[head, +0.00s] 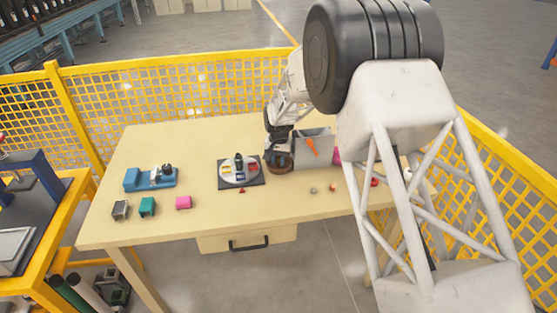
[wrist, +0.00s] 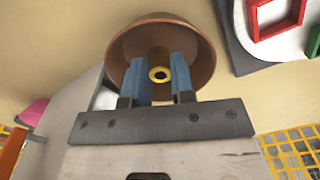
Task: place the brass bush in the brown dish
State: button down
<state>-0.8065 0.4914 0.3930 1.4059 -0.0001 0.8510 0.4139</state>
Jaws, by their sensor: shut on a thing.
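The brass bush (wrist: 159,75) is a small ring with a dark hole, seen between the two blue fingers of my gripper (wrist: 159,82) in the wrist view. The fingers are shut on it. The brown dish (wrist: 205,52) is round and lies behind the bush and fingertips, so the bush shows against the dish's inside. I cannot tell whether the bush touches the dish bottom. In the head view the brown dish (head: 288,166) stands on the table, partly hidden by my gripper (head: 278,152), which is over it. The bush is hidden there.
A dark board with a round white plate (head: 238,174) stands left of the dish. A grey bin (head: 313,152) with an orange mark stands right. A blue fixture (head: 150,178) and small blocks are further left. Small parts lie front right. The table front (head: 240,212) is clear.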

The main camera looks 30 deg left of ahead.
aim_at(279, 161)
jog(key=shift+f, duration=0.1)
jog(key=c, duration=1)
grip_release()
notch_tip(279, 161, up, 12)
jog(key=shift+r, duration=0.15)
dwell(0.6)
